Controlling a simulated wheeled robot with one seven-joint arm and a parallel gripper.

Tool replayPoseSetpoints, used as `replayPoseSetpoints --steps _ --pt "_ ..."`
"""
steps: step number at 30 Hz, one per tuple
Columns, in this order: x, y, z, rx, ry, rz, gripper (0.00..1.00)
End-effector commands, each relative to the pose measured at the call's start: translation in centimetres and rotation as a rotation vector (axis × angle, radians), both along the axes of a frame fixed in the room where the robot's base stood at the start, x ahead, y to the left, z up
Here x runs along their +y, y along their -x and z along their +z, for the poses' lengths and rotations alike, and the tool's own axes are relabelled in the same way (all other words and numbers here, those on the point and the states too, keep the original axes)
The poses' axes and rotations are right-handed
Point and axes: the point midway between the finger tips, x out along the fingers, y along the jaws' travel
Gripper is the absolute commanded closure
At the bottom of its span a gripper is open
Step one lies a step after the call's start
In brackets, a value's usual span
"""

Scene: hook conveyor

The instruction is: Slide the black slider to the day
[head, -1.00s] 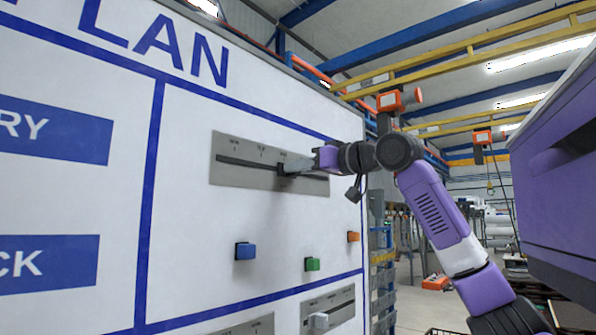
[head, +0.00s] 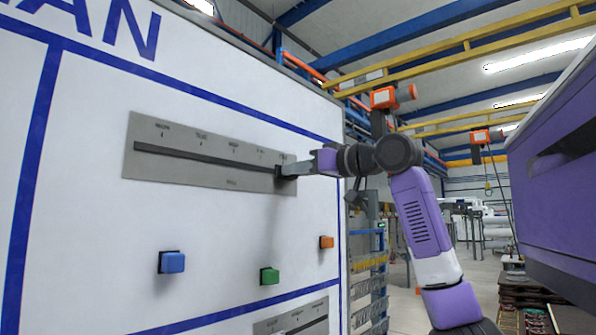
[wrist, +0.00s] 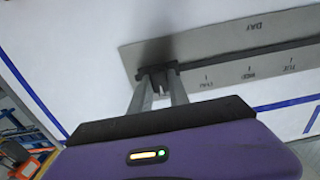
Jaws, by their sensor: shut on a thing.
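The black slider (head: 287,172) sits in the dark slot of a grey plate (head: 200,175) on the upright white board in the head view. It is at or very near the right end of the slot. My gripper (head: 290,169) reaches in from the right and is shut on it. In the wrist view the slider (wrist: 158,74) is between the tips of my gripper (wrist: 158,84), at the left end of the plate (wrist: 220,45). The plate bears the word DAY and several small tick labels, which are hard to read.
A blue button (head: 172,262), a green button (head: 270,275) and an orange button (head: 326,242) stick out below the plate. Another grey slider plate (head: 300,318) is partly visible lower down.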

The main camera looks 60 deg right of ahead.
Motion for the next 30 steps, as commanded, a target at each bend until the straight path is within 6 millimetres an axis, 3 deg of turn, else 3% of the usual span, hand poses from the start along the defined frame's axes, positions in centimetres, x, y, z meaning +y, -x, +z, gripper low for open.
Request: replayPoseSetpoints --steps 6,7,10,20,30 --pt "-0.6 0.2 0.0 -0.002 -0.004 -0.012 1.00" --pt "-0.6 0.2 0.0 -0.003 -0.003 -0.012 0.73" --pt "-0.5 0.2 0.0 -0.003 -0.003 -0.011 0.56" --pt "-0.3 0.3 0.0 -0.002 -0.001 -0.007 0.56" --pt "0.7 4.9 -0.2 -0.004 -0.002 -0.009 0.56"
